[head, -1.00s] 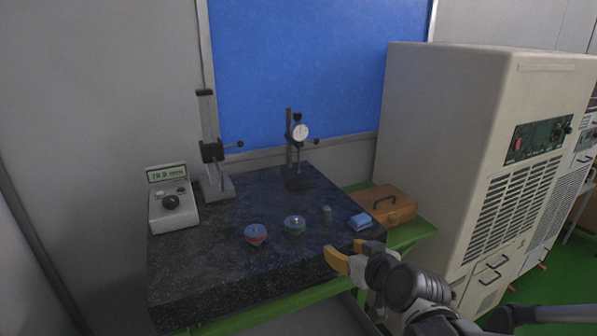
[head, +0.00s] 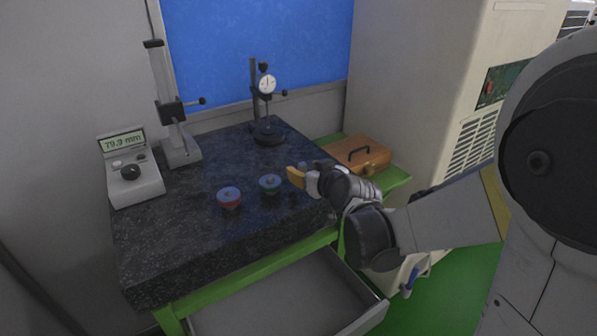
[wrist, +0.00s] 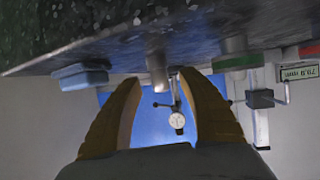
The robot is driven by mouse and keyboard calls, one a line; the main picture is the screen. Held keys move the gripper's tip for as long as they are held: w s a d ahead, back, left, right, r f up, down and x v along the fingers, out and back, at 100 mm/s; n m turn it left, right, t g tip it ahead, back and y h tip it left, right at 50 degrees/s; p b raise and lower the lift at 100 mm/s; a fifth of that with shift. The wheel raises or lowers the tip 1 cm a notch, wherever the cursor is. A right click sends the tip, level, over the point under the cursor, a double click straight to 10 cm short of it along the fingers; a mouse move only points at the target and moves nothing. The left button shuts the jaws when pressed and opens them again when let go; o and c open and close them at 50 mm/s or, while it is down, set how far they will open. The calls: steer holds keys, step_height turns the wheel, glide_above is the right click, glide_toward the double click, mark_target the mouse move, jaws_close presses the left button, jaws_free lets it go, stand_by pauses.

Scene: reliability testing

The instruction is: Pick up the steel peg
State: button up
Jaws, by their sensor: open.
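The steel peg is a small grey cylinder standing on the dark granite table (head: 180,235). In the wrist view, which is upside down, the peg (wrist: 155,70) hangs from the table surface and shows between the two yellow fingers, near their tips. In the head view my gripper (head: 296,176) is low over the table's right side and mostly hides the peg; only a small grey part shows behind the fingers. My gripper (wrist: 160,80) is open in the wrist view, with the fingers apart and nothing held. Whether a finger touches the peg cannot be told.
A green-ringed pot (head: 270,184) and a red-ringed pot (head: 229,197) stand left of my gripper. A blue block (wrist: 82,77) shows in the wrist view. The dial gauge stand (head: 267,130) is behind; a wooden case (head: 358,156) is right. An open drawer (head: 285,300) juts out below.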

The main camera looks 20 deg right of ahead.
steer(key=shift+x, duration=0.95)
steer(key=shift+s, duration=0.1)
jaws_close()
